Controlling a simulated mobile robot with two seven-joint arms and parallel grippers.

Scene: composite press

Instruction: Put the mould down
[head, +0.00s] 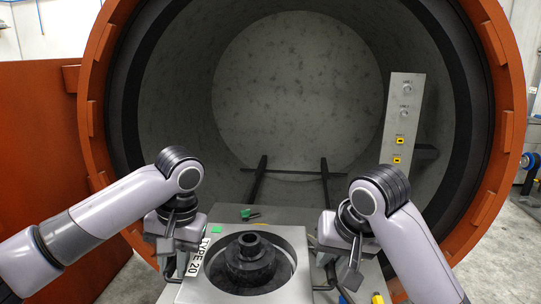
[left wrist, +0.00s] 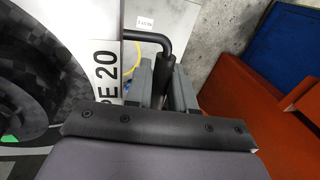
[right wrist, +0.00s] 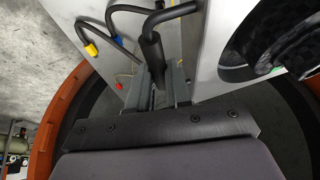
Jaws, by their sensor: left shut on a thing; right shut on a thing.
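The mould (head: 295,236) is a light grey square block with a round recess holding a dark, stepped carbon-look part (head: 249,262). A "TYPE 20" label (head: 200,258) is on its left side. Black bar handles stick out at both sides. My left gripper (head: 170,266) is shut on the left handle, seen in the left wrist view (left wrist: 166,48). My right gripper (head: 350,278) is shut on the right handle, seen in the right wrist view (right wrist: 151,48). The mould looks level between both arms. Its underside is hidden, so I cannot tell whether it touches the surface below.
A large open orange-rimmed round chamber (head: 280,95) stands ahead, with two dark rails (head: 326,183) inside. A control panel (head: 402,120) is at its right. A small green-ended item (head: 250,214) lies just behind the mould.

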